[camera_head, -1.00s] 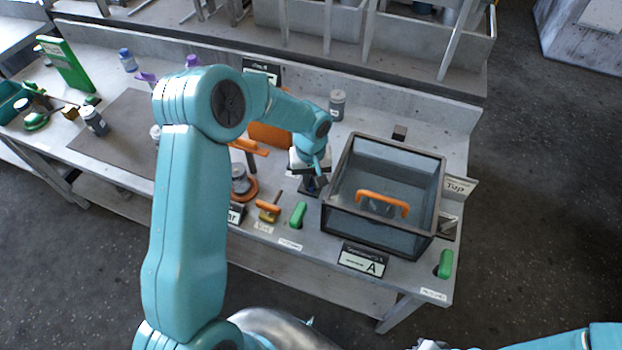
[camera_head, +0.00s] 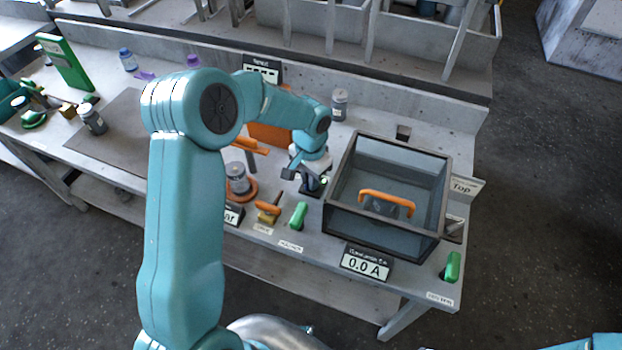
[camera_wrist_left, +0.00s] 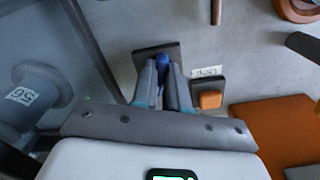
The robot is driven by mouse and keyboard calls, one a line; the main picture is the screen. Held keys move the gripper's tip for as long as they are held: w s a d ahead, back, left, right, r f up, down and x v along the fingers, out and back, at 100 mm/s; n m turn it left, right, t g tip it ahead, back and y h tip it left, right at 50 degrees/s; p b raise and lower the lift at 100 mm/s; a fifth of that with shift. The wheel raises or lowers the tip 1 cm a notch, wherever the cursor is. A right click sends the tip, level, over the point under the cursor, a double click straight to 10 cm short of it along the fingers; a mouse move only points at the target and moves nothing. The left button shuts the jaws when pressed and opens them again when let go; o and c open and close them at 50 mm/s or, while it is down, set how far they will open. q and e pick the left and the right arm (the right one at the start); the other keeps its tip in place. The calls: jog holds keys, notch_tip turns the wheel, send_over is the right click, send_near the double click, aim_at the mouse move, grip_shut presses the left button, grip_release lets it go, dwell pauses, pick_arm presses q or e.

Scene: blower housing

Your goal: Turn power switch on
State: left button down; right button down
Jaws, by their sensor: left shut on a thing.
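The power switch is a blue lever (camera_wrist_left: 162,62) on a dark square base (camera_wrist_left: 172,50) in the left wrist view. My left gripper (camera_wrist_left: 163,82) is shut on the blue lever, with one dark finger on each side. In the head view, my left gripper (camera_head: 306,180) is down at the bench beside the clear box, over the switch base, and mostly hides the lever. My right gripper is not in view; only part of my right arm shows at the bottom right edge.
A clear, dark-framed box (camera_head: 340,225) with an orange handle (camera_head: 386,198) stands close right of the gripper. A display (camera_head: 366,263) in front reads 0.0 A. Green handles (camera_head: 299,215) (camera_head: 453,267) line the front edge. An orange-topped block (camera_wrist_left: 209,98) sits near the switch.

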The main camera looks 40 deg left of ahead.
pick_arm(q)
jog(key=shift+w+m, duration=0.1)
jog(key=shift+m, duration=0.6)
jog(key=c, duration=1.1)
grip_release()
jog(key=shift+c, duration=0.2)
notch_tip(320, 180, up, 16)
jog(key=shift+r, duration=0.25)
